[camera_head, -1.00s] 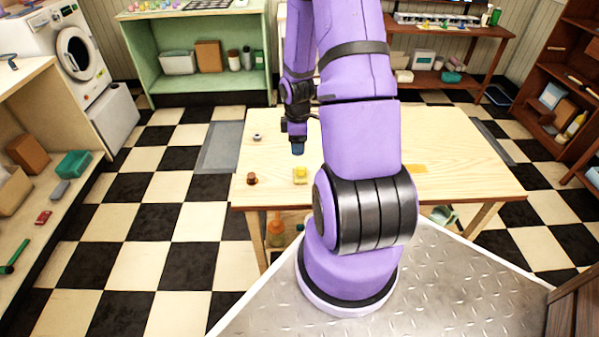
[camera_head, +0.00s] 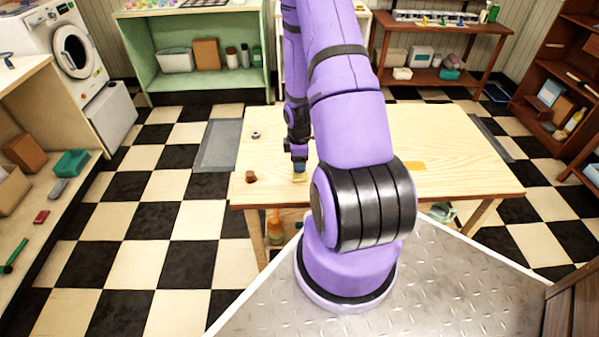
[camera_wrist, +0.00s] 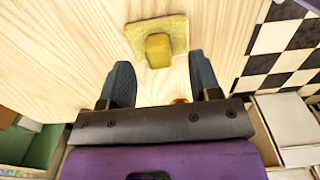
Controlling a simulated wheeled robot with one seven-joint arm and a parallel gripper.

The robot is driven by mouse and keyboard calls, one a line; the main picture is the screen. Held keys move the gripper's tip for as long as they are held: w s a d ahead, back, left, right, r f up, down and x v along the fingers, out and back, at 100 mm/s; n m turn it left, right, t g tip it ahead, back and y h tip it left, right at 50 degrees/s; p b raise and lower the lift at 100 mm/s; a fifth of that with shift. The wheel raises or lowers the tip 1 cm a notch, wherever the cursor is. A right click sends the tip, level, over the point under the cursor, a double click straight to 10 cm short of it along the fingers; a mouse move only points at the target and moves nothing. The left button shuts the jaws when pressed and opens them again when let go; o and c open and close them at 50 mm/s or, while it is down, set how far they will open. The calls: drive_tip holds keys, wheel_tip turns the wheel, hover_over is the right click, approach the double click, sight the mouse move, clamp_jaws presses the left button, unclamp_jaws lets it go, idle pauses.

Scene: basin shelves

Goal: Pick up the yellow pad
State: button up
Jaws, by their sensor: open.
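The yellow pad (camera_wrist: 174,30) lies flat on the wooden table, a square with a raised yellow block (camera_wrist: 158,51) on it. In the head view the pad (camera_head: 299,178) shows near the table's front left, partly covered by my gripper (camera_head: 299,166). In the wrist view my gripper (camera_wrist: 164,84) is open, its two dark fingers spread apart. The pad lies just beyond the fingertips, with the block roughly in line with the gap between them. Nothing is between the fingers except bare table and a small brown bit near the palm.
The wooden table (camera_head: 450,150) is mostly clear. A small brown object (camera_head: 251,176) lies left of the pad, and a small ring-like object (camera_head: 255,135) lies farther back. A flat orange-yellow patch (camera_head: 414,166) is on the table's right side, beyond my arm.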

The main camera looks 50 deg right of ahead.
drive_tip(key=shift+d+f, duration=0.1)
drive_tip(key=shift+f, duration=1.45)
drive_tip(key=shift+c, duration=0.4)
clamp_jaws()
drive_tip(key=shift+r, duration=0.1)
